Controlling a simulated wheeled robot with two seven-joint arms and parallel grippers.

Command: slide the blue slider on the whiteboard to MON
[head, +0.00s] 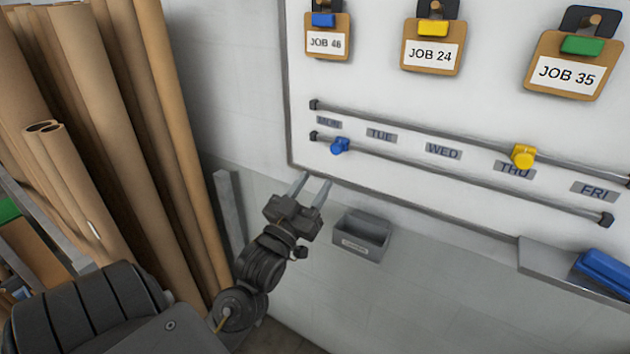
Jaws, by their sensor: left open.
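The whiteboard (470,90) fills the upper right of the head view. The blue slider (340,146) sits on the lower rail (450,175), near its left end. It is below the MON label (329,122) and slightly to its right, left of the TUE label (381,135). My left gripper (314,182) is open and empty, its fingers pointing up toward the board's lower left corner. In the picture it is below and left of the blue slider, apart from it. My right gripper is out of view.
A yellow slider (523,156) sits on the upper rail (420,135) by THU. A small grey bin (362,237) hangs on the wall right of my left gripper. Tall brown rolls (130,130) stand at left. A blue eraser-like block (605,270) lies on the ledge (555,262).

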